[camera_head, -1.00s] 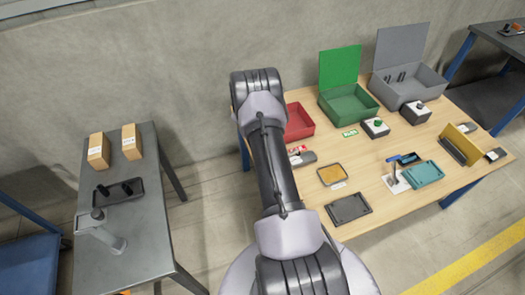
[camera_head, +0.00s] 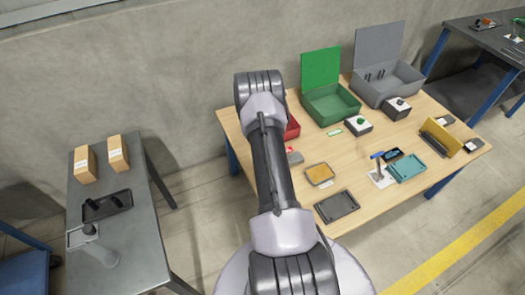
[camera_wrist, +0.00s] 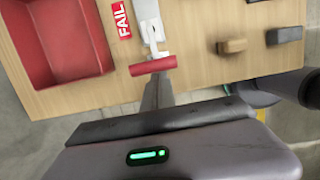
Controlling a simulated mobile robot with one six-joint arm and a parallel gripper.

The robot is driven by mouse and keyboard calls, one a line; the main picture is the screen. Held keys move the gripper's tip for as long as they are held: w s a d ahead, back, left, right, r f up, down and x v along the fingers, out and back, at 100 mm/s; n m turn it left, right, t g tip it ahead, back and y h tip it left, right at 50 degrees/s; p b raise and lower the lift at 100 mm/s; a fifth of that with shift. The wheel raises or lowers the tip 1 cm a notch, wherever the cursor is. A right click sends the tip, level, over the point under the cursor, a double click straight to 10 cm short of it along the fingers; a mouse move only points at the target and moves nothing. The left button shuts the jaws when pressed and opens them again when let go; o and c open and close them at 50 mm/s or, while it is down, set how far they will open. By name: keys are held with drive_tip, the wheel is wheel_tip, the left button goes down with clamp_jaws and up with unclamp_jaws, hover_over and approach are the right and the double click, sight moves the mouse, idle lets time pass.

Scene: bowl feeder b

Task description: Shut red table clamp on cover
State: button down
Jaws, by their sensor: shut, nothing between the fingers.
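In the wrist view the clamp's red handle (camera_wrist: 152,67) lies crosswise at the end of a light metal lever (camera_wrist: 153,35), near the table edge. The lever runs up to a pale grey piece (camera_wrist: 146,10) at the top edge of the picture; I cannot tell whether this is the cover. My gripper (camera_wrist: 157,82) is shut and empty, its narrow fingers pointing at the red handle from below. I cannot tell whether they touch it. In the head view my arm hides the gripper and the clamp handle.
A red bin (camera_wrist: 95,60) and a red FAIL label (camera_wrist: 121,19) are left of the clamp. A tan block (camera_wrist: 232,46) and a dark block (camera_wrist: 284,35) lie to its right. The head view shows a green box (camera_head: 330,103), a teal tray (camera_head: 407,168) and a dark tray (camera_head: 337,207).

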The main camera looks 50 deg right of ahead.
drive_tip(key=shift+d+r, duration=0.35)
drive_tip(key=shift+d, duration=0.2)
drive_tip(key=w+a, duration=0.2)
drive_tip(key=a, duration=0.2)
drive_tip(key=s+d+p+v, duration=0.1)
drive_tip(key=p+v, duration=0.1)
drive_tip(key=v, duration=0.6)
drive_tip(key=shift+s+d+r, duration=0.35)
drive_tip(key=shift+s+d, duration=0.1)
drive_tip(key=shift+d, duration=0.2)
drive_tip(key=shift+w, duration=0.1)
